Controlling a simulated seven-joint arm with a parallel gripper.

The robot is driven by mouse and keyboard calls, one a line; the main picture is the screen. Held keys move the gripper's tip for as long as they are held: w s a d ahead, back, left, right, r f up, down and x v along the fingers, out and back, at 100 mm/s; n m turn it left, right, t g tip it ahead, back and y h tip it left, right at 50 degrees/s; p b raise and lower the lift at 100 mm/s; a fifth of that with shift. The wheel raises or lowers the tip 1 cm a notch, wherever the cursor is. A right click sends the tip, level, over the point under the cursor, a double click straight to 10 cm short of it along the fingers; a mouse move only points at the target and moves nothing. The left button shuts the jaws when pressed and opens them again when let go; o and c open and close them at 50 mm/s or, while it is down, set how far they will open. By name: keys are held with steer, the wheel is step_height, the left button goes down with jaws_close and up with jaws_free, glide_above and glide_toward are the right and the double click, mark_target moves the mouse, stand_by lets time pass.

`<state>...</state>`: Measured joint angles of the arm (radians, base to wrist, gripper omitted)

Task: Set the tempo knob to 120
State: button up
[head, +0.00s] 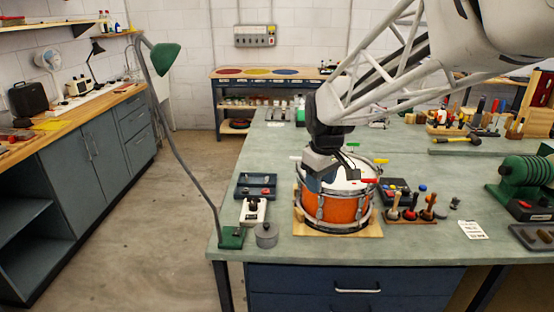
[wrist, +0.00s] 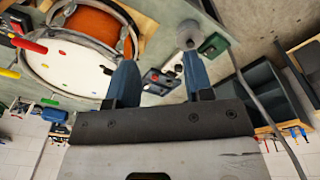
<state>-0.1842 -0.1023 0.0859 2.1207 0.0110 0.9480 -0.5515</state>
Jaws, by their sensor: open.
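A white box (head: 254,211) with a dark knob-like part on top stands on the bench left of the drum. A dark box (head: 256,186) with small knobs lies just behind it. I cannot tell which bears the tempo knob; no number or scale is readable. My gripper (head: 320,178) is over the left part of the drum, apart from both boxes. In the wrist view my gripper (wrist: 160,72) shows two blue fingers spread apart with nothing held. The dark box (wrist: 157,82) shows beyond the gap between them.
The orange snare drum (head: 343,209) stands on a wooden board beside the boxes. A grey round pot (head: 266,236) and a green lamp base (head: 231,238) are near the bench's front left corner. The lamp's pole rises at left. Mallets on a stand (head: 411,216) are right of the drum.

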steer(key=w+a+f+n+g, duration=0.1)
steer(key=w+a+f+n, duration=0.15)
steer(key=w+a, duration=0.3)
steer(key=w+a+f+n, duration=0.2)
steer(key=w+a+f, duration=0.2)
steer(key=w, duration=0.3)
steer(key=n, duration=0.4)
glide_toward(253, 203)
steer(key=shift+s+d+f+m+g, duration=0.15)
steer(key=shift+d+f+m+g, duration=0.15)
steer(key=shift+d, duration=0.1)
steer(key=shift+w+a+f, duration=0.3)
steer(key=shift+a+f, duration=0.1)
steer(key=shift+f, duration=0.05)
steer(key=shift+f, duration=0.15)
steer(key=shift+s+f, duration=0.15)
steer(key=shift+f, duration=1.7)
steer(key=shift+s+f, duration=0.1)
steer(key=shift+f, duration=1.8)
steer(key=c, duration=0.6)
steer(key=shift+c, duration=0.2)
